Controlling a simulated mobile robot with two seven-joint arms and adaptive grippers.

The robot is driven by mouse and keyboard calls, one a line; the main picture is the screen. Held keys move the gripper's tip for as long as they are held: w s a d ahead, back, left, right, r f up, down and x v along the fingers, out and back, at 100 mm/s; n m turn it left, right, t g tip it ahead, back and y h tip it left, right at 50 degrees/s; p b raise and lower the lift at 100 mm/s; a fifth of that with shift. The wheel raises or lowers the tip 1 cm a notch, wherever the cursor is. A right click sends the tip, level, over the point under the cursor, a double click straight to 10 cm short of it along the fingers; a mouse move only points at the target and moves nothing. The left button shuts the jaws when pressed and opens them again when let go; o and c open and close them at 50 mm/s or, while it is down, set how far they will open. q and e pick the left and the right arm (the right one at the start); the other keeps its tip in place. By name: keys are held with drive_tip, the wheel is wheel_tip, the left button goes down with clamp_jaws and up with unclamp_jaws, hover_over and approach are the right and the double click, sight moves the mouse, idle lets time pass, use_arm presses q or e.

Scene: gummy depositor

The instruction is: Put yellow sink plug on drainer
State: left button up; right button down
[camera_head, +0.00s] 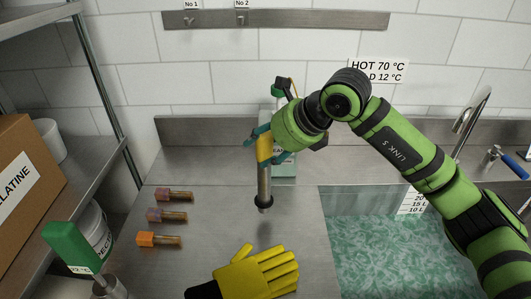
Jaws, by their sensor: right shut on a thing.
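The yellow sink plug (264,149) is an upright piece with a yellow upper part, a grey metal tube and a dark lower end. My right gripper (262,138) is shut on its yellow top, with teal fingers around it. The plug hangs above the steel worktop, and a soft shadow lies below its lower end. I take the drainer to be this flat steel surface (210,205) left of the sink. The sink (385,245) at the right holds greenish water. My left gripper is not in view.
Several small colour-ended pieces (168,215) lie at the left. A green thermometer (75,247) stands front left. A labelled container (285,170) stands behind the plug. Tap (468,118) and blue-handled lever (490,158) are at the right.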

sight(269, 156)
wheel_tip(269, 156, down, 2)
drive_tip(key=shift+f+p, duration=0.15)
drive_tip(key=shift+p, duration=0.35)
drive_tip(key=shift+f, duration=0.3)
drive_tip(key=shift+f, duration=0.2)
drive_tip(key=c, duration=0.6)
unclamp_jaws()
drive_tip(key=shift+o, duration=0.2)
drive_tip(key=shift+r, duration=0.1)
